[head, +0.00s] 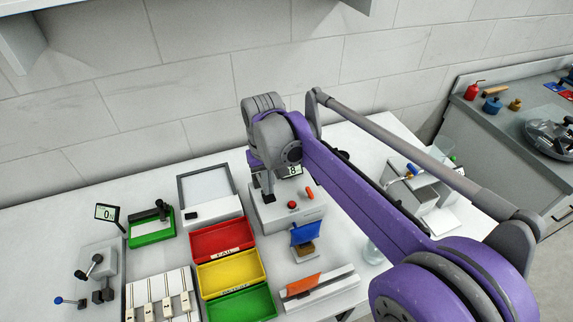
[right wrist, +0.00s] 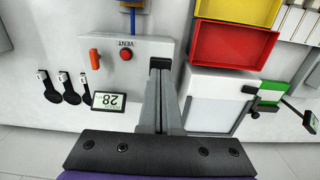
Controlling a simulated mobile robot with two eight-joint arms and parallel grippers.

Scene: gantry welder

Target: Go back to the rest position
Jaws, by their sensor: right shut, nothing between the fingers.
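My right arm, purple and grey, reaches from the lower right across the bench in the head view. In the right wrist view the fingers of the gripper (right wrist: 160,64) are together and empty, over the edge of the white box (right wrist: 112,72) marked VENT. I cannot tell whether the tips touch it. My left gripper is in neither view.
Red (head: 222,241), yellow (head: 231,272) and green (head: 241,304) trays stand left of the box. A grey-framed panel (head: 180,195) stands behind them. A blue piece on a stand (head: 305,233) is in front of the box.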

